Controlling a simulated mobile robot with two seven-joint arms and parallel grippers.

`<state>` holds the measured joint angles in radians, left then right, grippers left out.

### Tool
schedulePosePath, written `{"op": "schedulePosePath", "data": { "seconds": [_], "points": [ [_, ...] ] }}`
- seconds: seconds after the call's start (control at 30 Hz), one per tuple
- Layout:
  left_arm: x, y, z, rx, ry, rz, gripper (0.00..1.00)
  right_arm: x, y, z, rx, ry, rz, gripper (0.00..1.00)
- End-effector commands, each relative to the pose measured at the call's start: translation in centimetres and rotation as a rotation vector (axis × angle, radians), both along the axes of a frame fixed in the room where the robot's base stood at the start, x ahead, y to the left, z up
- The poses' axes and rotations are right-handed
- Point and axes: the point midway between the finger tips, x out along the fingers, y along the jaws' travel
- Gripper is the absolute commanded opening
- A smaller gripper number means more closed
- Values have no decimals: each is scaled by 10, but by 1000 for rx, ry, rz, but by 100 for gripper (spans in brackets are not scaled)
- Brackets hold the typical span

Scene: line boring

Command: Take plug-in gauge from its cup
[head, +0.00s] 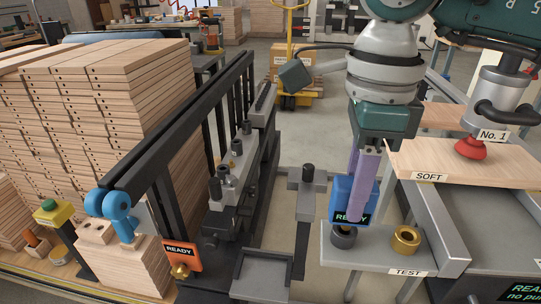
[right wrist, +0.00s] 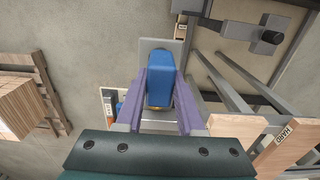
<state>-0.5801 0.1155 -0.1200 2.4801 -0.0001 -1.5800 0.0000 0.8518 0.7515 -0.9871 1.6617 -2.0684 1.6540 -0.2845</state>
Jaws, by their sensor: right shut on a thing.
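The plug-in gauge (head: 341,197) is a blue block with a lit READY display. My right gripper (head: 362,187), with purple fingers, is shut on it from above. In the right wrist view the gauge (right wrist: 160,78) sits between both fingers (right wrist: 160,100). A dark grey cup (head: 343,238) stands on the TEST shelf (head: 375,257) directly below the gauge. The gauge's lower end is at the cup's mouth; I cannot tell whether its tip is inside. My left gripper is not in view.
A brass ring (head: 406,240) stands right of the cup on the same shelf. A board labelled SOFT (head: 470,165) lies at the right under a red suction cup (head: 471,148). A dark machine frame (head: 235,190) and tall stacks of boards (head: 110,100) fill the left.

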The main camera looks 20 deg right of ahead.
Motion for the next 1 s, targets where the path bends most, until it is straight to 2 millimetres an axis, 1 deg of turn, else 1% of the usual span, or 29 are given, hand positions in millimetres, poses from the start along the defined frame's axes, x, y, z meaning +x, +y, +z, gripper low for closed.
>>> {"op": "schedulePosePath", "data": {
  "seconds": [0.17,0.6,1.0],
  "points": [
    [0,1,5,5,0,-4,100,0,0,7,1,-1,0,0],
    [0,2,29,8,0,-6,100,0,0,40,-1,-1,1,0],
    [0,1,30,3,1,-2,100,0,0,41,0,0,7,0]
  ]
}}
